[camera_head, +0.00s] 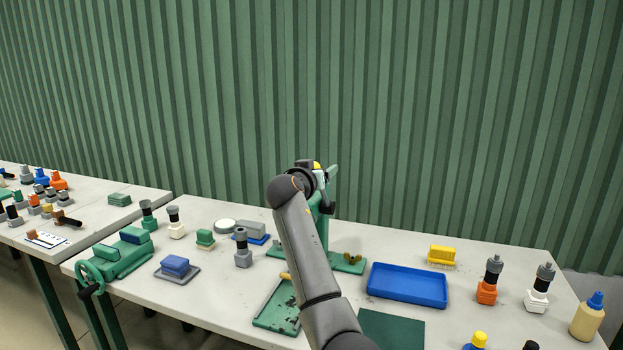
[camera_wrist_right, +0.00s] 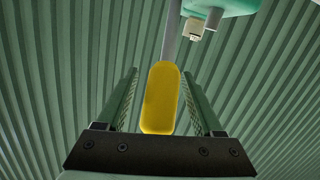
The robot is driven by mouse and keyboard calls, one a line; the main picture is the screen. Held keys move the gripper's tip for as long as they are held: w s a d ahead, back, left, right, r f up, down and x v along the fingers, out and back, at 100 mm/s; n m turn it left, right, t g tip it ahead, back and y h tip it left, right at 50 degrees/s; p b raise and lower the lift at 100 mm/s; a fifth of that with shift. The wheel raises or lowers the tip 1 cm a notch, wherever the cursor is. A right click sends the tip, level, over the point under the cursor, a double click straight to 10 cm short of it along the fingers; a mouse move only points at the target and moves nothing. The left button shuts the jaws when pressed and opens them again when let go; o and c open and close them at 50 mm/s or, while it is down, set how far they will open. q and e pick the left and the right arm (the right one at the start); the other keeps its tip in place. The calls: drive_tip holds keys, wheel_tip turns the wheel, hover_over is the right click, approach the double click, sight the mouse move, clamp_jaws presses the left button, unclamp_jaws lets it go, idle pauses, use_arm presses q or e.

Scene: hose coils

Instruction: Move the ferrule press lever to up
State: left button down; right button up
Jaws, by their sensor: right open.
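The ferrule press (camera_head: 325,222) is a green stand on the middle table, mostly hidden behind my right arm. Its pale green head shows at the top of the right wrist view (camera_wrist_right: 222,6). The press lever has a grey rod (camera_wrist_right: 170,38) ending in a yellow grip (camera_wrist_right: 160,98); a bit of yellow also shows in the head view (camera_head: 317,166). My right gripper (camera_wrist_right: 159,76) is open, with the yellow grip between its two fingers and a gap visible on each side. The lever's exact angle is hard to tell. My left gripper is not in view.
A blue tray (camera_head: 408,284), yellow brush (camera_head: 441,255) and several fittings lie right of the press. A green tray (camera_head: 279,308) sits in front, and a green vise-like machine with handwheel (camera_head: 118,258) at left. A green corrugated wall (camera_head: 420,110) stands behind.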

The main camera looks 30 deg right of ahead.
drive_tip(key=b+v, duration=0.2)
drive_tip(key=v, duration=0.9)
drive_tip(key=shift+s+a, duration=0.25)
drive_tip(key=shift+s, duration=0.05)
drive_tip(key=shift+r, duration=0.1)
drive_tip(key=shift+c, duration=0.2)
